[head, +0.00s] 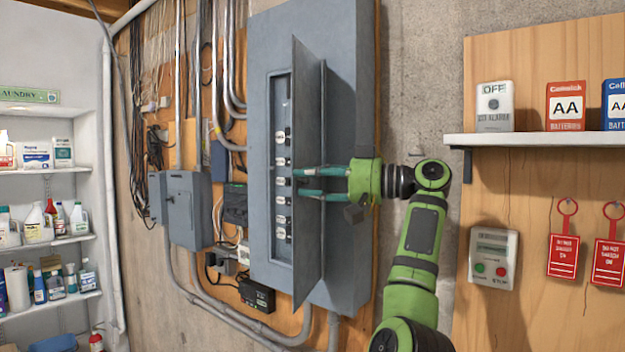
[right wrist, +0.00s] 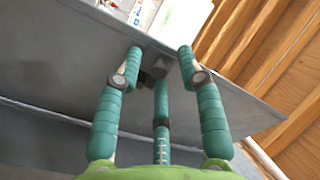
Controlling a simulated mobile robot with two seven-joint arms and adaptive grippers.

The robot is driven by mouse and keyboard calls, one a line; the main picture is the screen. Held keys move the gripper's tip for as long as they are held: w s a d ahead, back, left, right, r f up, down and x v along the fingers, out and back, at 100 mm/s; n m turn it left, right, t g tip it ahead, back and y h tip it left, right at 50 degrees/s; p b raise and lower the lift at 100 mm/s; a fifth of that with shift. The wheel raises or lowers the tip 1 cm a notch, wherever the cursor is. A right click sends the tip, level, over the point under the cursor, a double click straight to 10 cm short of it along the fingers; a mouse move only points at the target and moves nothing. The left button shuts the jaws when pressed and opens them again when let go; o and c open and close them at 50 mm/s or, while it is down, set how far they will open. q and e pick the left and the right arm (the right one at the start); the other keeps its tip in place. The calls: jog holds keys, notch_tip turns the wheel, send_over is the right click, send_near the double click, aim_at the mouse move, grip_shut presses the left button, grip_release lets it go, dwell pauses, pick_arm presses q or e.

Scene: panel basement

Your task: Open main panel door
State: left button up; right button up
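The grey main panel door (head: 308,235) stands swung well out from the tall grey panel box (head: 345,60), with its near edge over the breaker opening in the head view. A column of breakers (head: 282,160) shows to the left of that edge. My right gripper (head: 298,182) is at mid-height, its teal fingers in front of the door's face and reaching to its near edge. In the right wrist view the fingers (right wrist: 158,65) are spread, with the door face (right wrist: 60,70) behind them and a small dark latch-like piece (right wrist: 157,68) between the tips. My left gripper is not seen.
Smaller grey boxes (head: 187,208) and conduits are left of the panel. A shelf (head: 540,140) with boxes is on the wooden board at right, above red tags (head: 563,257). Shelves of bottles (head: 45,245) stand at far left.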

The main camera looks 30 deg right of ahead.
jog(key=shift+s, duration=0.1)
jog(key=v, duration=1.2)
